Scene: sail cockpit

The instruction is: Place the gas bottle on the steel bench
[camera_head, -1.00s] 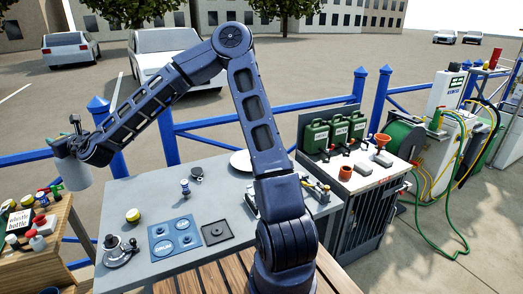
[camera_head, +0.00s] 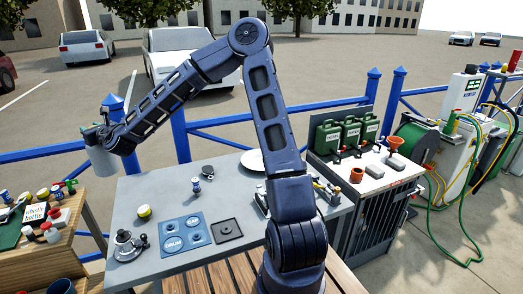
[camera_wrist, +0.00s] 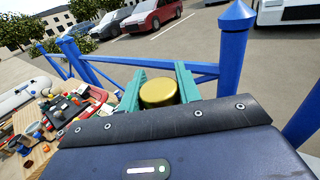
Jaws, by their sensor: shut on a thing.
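The gas bottle (camera_head: 103,161) is a pale grey cylinder, hanging upright in the air at the left in the head view. My gripper (camera_head: 104,137) is shut on its upper part. In the wrist view, a round gold top (camera_wrist: 158,93) shows between the teal fingers of my gripper (camera_wrist: 160,82); the rest of the bottle is hidden there. The steel bench (camera_head: 235,188) is the grey table in the middle of the head view. The bottle appears just left of the bench's back left corner, apart from its top.
On the bench are a yellow-topped tin (camera_head: 144,212), a small blue bottle (camera_head: 196,185), a burner-like item (camera_head: 127,246), blue mats (camera_head: 184,234), a dark square mat (camera_head: 227,230) and a white plate (camera_head: 253,160). A cluttered wooden table (camera_head: 60,250) stands left. A blue railing (camera_head: 182,138) runs behind.

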